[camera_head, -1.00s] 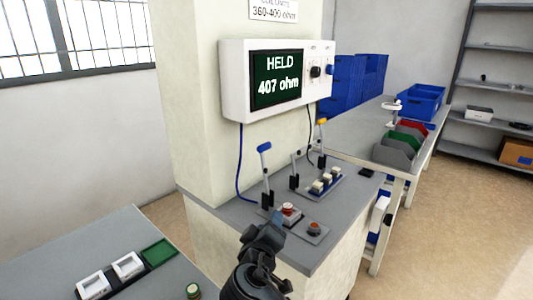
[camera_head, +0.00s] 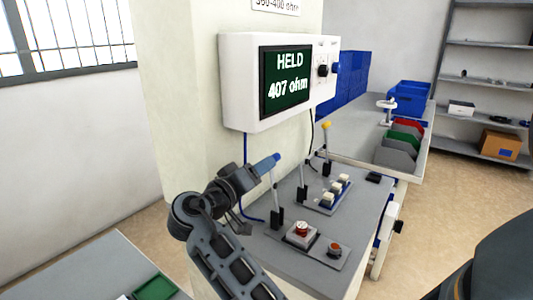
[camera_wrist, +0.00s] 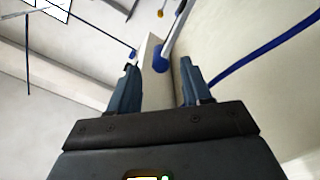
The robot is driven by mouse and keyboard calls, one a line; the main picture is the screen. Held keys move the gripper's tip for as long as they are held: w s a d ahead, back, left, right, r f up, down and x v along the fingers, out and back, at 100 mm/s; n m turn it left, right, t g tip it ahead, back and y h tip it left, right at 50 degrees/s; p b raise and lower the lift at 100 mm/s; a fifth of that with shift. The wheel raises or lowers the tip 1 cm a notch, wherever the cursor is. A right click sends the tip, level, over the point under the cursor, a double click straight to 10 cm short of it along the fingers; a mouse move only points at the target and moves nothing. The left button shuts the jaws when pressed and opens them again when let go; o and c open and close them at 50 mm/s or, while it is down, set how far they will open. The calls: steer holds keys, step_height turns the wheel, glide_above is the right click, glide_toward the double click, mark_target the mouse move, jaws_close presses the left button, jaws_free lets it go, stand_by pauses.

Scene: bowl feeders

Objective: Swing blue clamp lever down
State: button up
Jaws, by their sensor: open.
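A wall meter (camera_head: 284,80) reads "HELD 407 ohm" above the bench. A red button (camera_head: 301,229) and another button (camera_head: 335,248) sit in front. A blue cable hangs behind my gripper.

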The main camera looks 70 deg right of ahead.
mark_target(276, 157)
steer(key=p+x, duration=0.1)
steer(key=x, duration=0.7)
steer(key=shift+w+r, duration=0.1)
jaws_close()
stand_by(0.4)
